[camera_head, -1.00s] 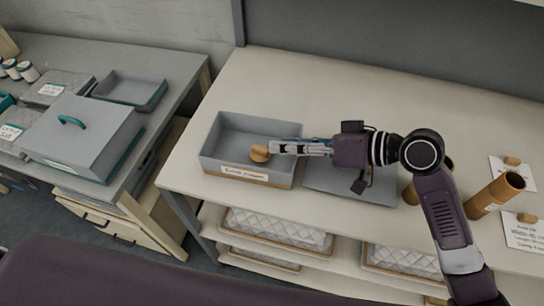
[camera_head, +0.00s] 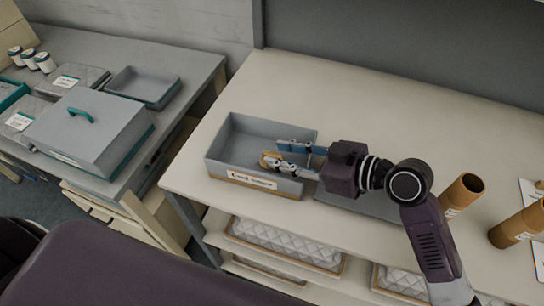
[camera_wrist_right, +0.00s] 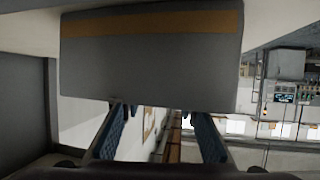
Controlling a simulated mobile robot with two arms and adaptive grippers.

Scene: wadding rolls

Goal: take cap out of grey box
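The grey box (camera_head: 222,160) is an open bin with a label on its front, standing at the left end of the beige table. The tan cap (camera_head: 266,159) is inside it, near the front right, partly hidden by a fingertip. My right gripper (camera_head: 278,154) reaches in over the box's right wall with its fingers apart, the near fingertip at the cap. I cannot tell whether it touches the cap. The wrist view shows the two blue-padded fingers (camera_wrist_right: 160,130) apart; I cannot make out the cap there. My left gripper is not in view.
A grey panel (camera_head: 385,207) lies right of the box, under my right arm. Brown tubes (camera_head: 462,195) stand further right. A side table on the left holds a lidded grey box (camera_head: 90,135) and a shallow tray (camera_head: 143,87). The table behind the grey box is clear.

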